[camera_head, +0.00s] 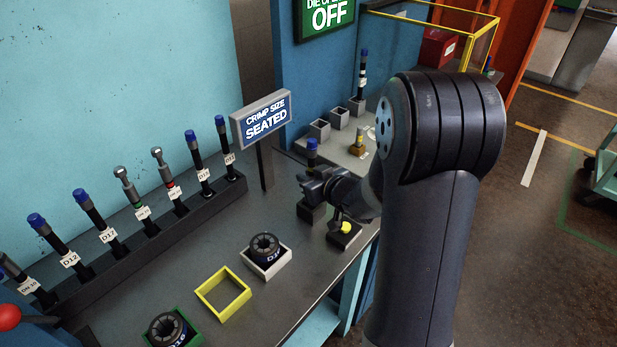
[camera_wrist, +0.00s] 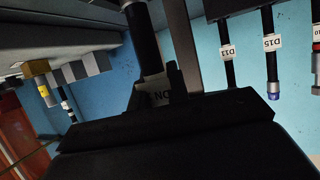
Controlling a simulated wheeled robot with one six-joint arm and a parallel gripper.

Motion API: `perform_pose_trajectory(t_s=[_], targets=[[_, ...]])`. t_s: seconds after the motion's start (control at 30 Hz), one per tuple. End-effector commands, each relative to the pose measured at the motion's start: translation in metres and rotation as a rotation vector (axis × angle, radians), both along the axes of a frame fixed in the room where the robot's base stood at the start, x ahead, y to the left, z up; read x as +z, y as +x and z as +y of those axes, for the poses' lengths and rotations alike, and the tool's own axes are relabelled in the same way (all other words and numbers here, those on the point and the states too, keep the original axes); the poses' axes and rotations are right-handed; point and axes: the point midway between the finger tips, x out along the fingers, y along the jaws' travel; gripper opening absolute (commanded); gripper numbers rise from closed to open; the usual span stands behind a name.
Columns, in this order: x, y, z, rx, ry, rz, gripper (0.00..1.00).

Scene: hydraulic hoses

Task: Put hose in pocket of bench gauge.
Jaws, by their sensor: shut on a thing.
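The hose (camera_head: 312,147), black with a blue end cap, stands about upright in my gripper (camera_head: 318,183). In the wrist view the black hose (camera_wrist: 146,48) runs between the shut fingers (camera_wrist: 156,90), with its white DN label partly hidden. The bench gauge's dark block (camera_head: 311,211) is directly below my gripper. The hose's lower end is hidden in the head view, so I cannot see how deep it sits in the pocket. The sign (camera_head: 263,119) behind reads CRIMP SIZE SEATED.
A yellow button (camera_head: 345,227) on a dark base is close to my gripper. A rack (camera_head: 150,240) of several labelled hoses runs along the left. Die holders and an empty yellow frame (camera_head: 223,293) lie in front. Grey sockets (camera_head: 320,130) stand behind, one holding a hose.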

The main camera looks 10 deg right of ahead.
Motion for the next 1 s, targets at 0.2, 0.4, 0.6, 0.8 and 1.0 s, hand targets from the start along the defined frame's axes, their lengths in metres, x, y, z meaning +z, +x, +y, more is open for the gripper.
perform_pose_trajectory(t_s=[0.2,0.4,0.6,0.8,1.0], targets=[[-0.002,0.0,0.0,0.0,0.0,0.0,0.29],[-0.002,0.0,0.0,0.0,0.0,0.0,0.38],[0.0,0.0,0.0,0.0,0.0,0.0,0.38],[0.01,-0.017,-0.008,-0.003,0.001,-0.002,0.38],[0.026,-0.053,-0.021,-0.004,-0.001,-0.002,0.38]])
